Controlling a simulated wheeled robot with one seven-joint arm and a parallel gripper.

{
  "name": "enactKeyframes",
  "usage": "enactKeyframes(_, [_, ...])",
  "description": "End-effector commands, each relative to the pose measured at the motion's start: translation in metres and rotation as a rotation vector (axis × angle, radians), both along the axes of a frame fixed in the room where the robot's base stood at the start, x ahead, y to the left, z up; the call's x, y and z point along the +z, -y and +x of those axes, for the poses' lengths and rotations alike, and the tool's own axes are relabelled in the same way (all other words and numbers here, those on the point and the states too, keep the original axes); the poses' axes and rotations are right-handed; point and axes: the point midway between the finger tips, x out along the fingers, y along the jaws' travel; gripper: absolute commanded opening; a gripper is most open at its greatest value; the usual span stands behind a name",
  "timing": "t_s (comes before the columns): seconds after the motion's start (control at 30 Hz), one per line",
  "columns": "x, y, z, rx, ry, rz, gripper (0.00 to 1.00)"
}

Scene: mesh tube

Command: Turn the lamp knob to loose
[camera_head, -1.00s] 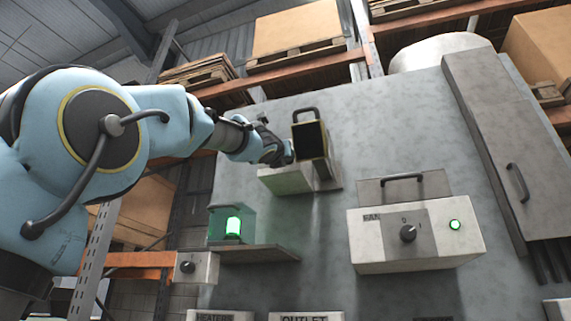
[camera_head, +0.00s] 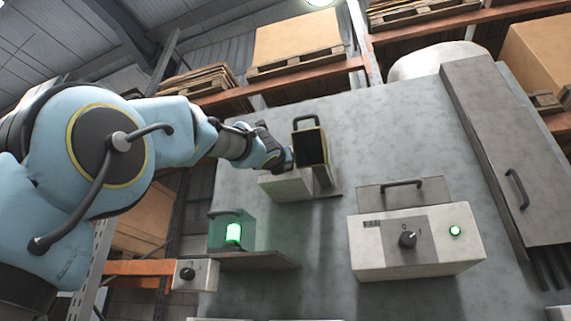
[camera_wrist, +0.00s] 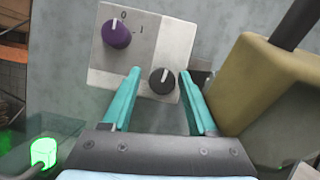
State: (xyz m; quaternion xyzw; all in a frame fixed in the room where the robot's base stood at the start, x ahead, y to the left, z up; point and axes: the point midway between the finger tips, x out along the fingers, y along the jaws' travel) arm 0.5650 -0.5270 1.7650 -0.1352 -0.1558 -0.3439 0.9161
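A pale box (camera_wrist: 150,38) with two knobs fills the upper middle of the wrist view. One knob is purple (camera_wrist: 117,33), beside the marks 0 and 1. The other is black (camera_wrist: 162,80) with a white pointer line directed upward. I cannot tell from any label which is the lamp knob. My gripper (camera_wrist: 160,72) is open, its teal fingers spread on either side of the black knob. Contact is not clear. In the head view, my gripper (camera_head: 286,158) is at the box (camera_head: 287,186), whose knobs are hidden there.
A dark box with a yellowish rim and handle (camera_head: 312,147) stands close right of my gripper. A green lit lamp (camera_head: 233,232) sits below left. A fan box with a knob (camera_head: 408,240) is at the right. A small knob box (camera_head: 188,273) is at lower left.

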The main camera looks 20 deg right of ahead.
Motion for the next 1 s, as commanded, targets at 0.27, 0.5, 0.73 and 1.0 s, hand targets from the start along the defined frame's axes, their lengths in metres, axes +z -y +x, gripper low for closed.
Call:
enactKeyframes(0.27, [0.0011,0.0022,-0.0024,-0.008,0.006,0.005,0.71])
enactKeyframes(0.5, [0.0063,0.0016,-0.0017,-0.006,0.117,0.128,0.71])
enactKeyframes(0.73, [0.0079,0.0010,-0.0008,-0.006,0.284,0.309,0.71])
enactKeyframes(1.0, [0.0074,0.0004,-0.0002,-0.005,0.438,0.474,0.71])
